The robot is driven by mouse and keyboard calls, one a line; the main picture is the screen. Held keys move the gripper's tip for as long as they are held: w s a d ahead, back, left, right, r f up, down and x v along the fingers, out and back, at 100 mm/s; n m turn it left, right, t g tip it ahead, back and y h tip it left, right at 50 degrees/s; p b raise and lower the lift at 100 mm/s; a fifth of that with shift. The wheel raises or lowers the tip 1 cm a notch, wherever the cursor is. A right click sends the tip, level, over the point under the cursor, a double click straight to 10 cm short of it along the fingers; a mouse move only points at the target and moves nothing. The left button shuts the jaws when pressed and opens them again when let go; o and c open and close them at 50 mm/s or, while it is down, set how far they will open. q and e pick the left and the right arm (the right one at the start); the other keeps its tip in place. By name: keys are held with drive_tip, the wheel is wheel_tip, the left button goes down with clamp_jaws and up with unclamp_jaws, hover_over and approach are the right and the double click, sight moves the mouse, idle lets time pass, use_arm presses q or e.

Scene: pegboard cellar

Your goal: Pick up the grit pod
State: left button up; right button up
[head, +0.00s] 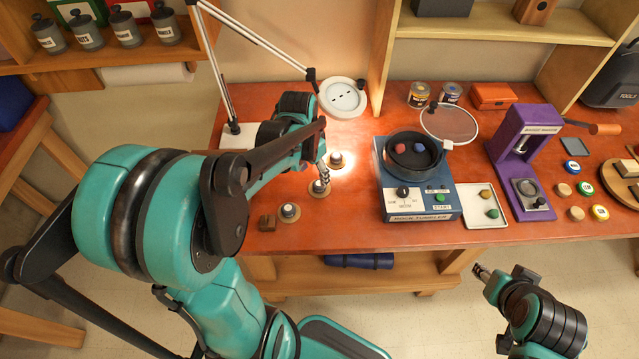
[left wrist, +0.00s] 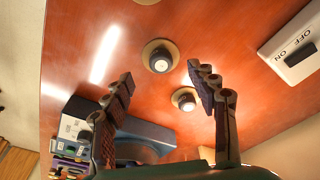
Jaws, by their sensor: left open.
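Several small pods with pale sides and dark tops stand on round wooden discs on the red-brown bench: a far one (head: 336,160), a middle one (head: 319,187) and a near one (head: 289,211). I cannot read which one is the grit pod. My left gripper (head: 323,175) is over the middle pod in the head view, partly covering it. In the left wrist view the left gripper (left wrist: 163,88) is open and empty, with one pod (left wrist: 160,57) and another pod (left wrist: 185,100) showing between and beyond its fingers. My right gripper (head: 483,273) is at the lower right, off the bench.
A blue tumbler machine (head: 420,206) stands right of the pods, with a white tray (head: 486,220) beside it. A purple press (head: 518,150) is farther right. A lamp head (head: 343,98) hangs behind the pods.

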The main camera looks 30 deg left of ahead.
sight(319, 184)
use_arm(q)
drive_tip(key=f+b, duration=0.1)
drive_tip(key=f, duration=0.1)
drive_tip(key=w+f+b, duration=0.1)
drive_tip(key=f, duration=0.1)
drive_tip(key=w+f, duration=0.1)
drive_tip(key=f, duration=0.2)
drive_tip(key=shift+d+b, duration=0.3)
drive_tip(key=shift+b, duration=0.1)
drive_tip(key=c, duration=1.2)
